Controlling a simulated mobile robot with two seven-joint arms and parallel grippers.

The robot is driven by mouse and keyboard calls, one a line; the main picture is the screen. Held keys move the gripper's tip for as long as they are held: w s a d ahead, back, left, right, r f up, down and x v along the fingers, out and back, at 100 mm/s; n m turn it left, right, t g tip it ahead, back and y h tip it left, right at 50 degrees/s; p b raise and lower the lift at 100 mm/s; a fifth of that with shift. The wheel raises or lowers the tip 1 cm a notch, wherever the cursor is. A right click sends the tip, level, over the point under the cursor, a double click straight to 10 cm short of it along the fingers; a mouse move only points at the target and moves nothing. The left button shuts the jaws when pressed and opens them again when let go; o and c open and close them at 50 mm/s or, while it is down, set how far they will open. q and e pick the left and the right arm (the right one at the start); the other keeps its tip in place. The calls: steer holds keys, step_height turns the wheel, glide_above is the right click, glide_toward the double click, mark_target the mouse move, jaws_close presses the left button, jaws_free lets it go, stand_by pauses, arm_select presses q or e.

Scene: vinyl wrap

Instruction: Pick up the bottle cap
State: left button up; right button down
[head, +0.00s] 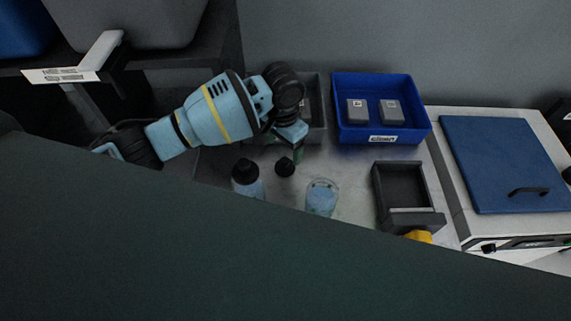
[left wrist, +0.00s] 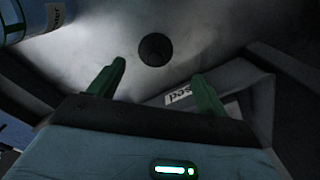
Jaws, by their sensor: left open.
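The black bottle cap (head: 285,167) lies on the grey work surface, between a bottle with a black top (head: 246,180) and a clear container with blue contents (head: 321,198). In the left wrist view the round cap (left wrist: 155,50) lies just beyond the fingertips, roughly between their lines. My left gripper (head: 298,152) is over the surface just behind the cap. Its green fingers are spread apart and empty in the left wrist view (left wrist: 160,72). The cap is not between the fingers, and its height gap to them is hard to judge. My right gripper is not in view.
A blue bin (head: 424,130) with two grey boxes stands behind on the right. A grey bin (head: 318,130) is partly hidden behind my gripper. A dark open tray (head: 404,186) lies right of the container. A blue-lidded machine (head: 510,165) stands far right. A dark panel (head: 200,260) covers the foreground.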

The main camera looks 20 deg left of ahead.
mark_target(285, 160)
arm_select(q)
steer(key=shift+s+d+f, duration=0.15)
steer(key=shift+f, duration=1.35)
steer(key=shift+s+d+f, duration=0.1)
steer(key=shift+s+f, duration=0.05)
steer(key=shift+f, duration=1.3)
steer(key=shift+c, duration=0.3)
steer(key=c, duration=1)
